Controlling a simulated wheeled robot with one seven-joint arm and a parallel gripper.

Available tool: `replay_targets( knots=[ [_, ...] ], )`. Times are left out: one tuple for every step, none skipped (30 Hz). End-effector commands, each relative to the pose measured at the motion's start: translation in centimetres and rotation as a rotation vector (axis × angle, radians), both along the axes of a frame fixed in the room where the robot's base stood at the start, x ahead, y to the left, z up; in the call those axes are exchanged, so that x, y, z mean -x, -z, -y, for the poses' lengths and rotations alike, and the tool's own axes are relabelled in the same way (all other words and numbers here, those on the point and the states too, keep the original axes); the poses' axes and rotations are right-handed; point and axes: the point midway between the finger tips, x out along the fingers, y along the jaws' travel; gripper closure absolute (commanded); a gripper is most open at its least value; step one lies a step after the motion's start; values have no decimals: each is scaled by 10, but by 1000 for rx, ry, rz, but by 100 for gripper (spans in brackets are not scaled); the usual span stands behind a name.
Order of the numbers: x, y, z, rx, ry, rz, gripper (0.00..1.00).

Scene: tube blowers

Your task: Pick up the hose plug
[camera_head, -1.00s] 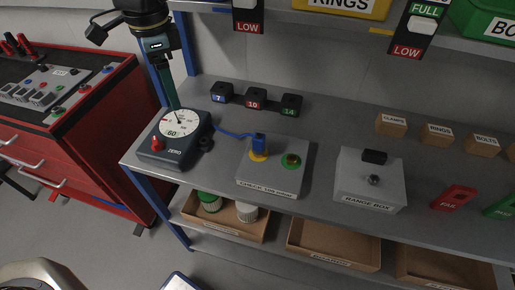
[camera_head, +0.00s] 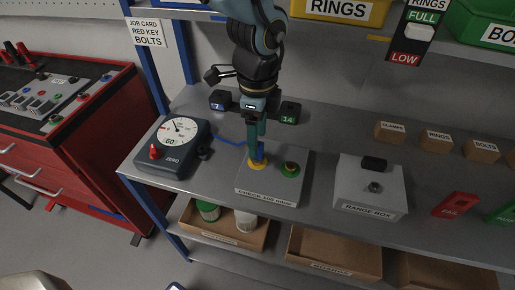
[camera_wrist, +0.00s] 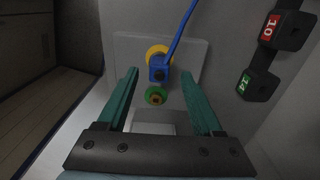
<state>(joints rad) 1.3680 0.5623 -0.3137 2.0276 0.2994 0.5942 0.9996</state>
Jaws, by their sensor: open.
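The blue hose plug (camera_wrist: 158,72) sits at the yellow ring (camera_wrist: 157,53) on a light grey box (camera_head: 288,188), with its blue hose running off from it. In the wrist view it lies between the two spread green fingers of my gripper (camera_wrist: 160,75), with a gap on each side. In the head view my gripper (camera_head: 257,150) points down over the plug and hides most of it. My gripper is open and empty. I cannot tell exactly how far the fingertips reach down beside the plug.
A green ring (camera_head: 290,169) is beside the plug on the same box. A dial gauge (camera_head: 175,146) stands left, the range box (camera_head: 368,190) right. Small black numbered blocks (camera_head: 289,113) stand behind. A shelf with bins (camera_head: 338,11) hangs above.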

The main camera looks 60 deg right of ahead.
Motion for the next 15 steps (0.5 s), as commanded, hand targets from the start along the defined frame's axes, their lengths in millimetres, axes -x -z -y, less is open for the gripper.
replay_targets(
  knots=[
    [1,6,-2,-7,2,0,32],
    [2,10,-2,-6,2,-1,32],
    [2,16,-3,-7,2,0,32],
    [2,20,-3,-5,2,0,32],
    [2,26,-2,-6,1,-1,32],
    [1,30,-2,-4,1,0,32],
    [2,33,-2,-4,1,-1,32],
    [1,36,-2,-4,1,0,32],
    [1,39,-2,-3,1,0,32],
    [1,40,-2,-2,0,-1,32],
    [1,41,-1,-1,0,0,32],
    [1,41,-1,0,0,0,32],
    [1,42,-1,0,0,0,32],
    [1,42,-1,0,0,0,32],
    [1,42,-1,0,-1,0,32]
  ],
)
